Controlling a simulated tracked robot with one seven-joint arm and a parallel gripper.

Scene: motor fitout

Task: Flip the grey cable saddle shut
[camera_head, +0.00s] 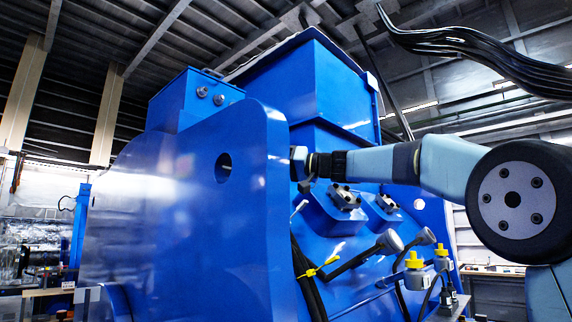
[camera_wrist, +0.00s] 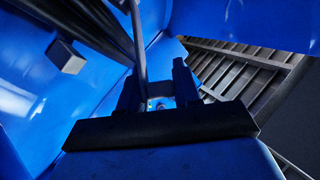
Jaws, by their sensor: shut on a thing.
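My gripper (camera_wrist: 160,92) shows in the wrist view as two black fingers on a wide dark bar. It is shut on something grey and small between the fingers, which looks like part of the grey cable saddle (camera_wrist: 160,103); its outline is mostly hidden. A thin grey bar (camera_wrist: 138,40) runs up from the left finger; whether it belongs to the saddle is unclear. In the head view my gripper (camera_head: 303,165) is at the right edge of the large blue side plate (camera_head: 240,200), its fingertips partly hidden there. The saddle cannot be made out in that view.
Black cables (camera_head: 307,275) with a yellow tie hang below my gripper. Bolted blocks (camera_head: 345,197), grey-capped stubs (camera_head: 388,241) and yellow-topped fittings (camera_head: 413,262) stand out from the blue machine. A dark cable bundle (camera_wrist: 85,25) and a small grey block (camera_wrist: 67,57) lie left of the fingers.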

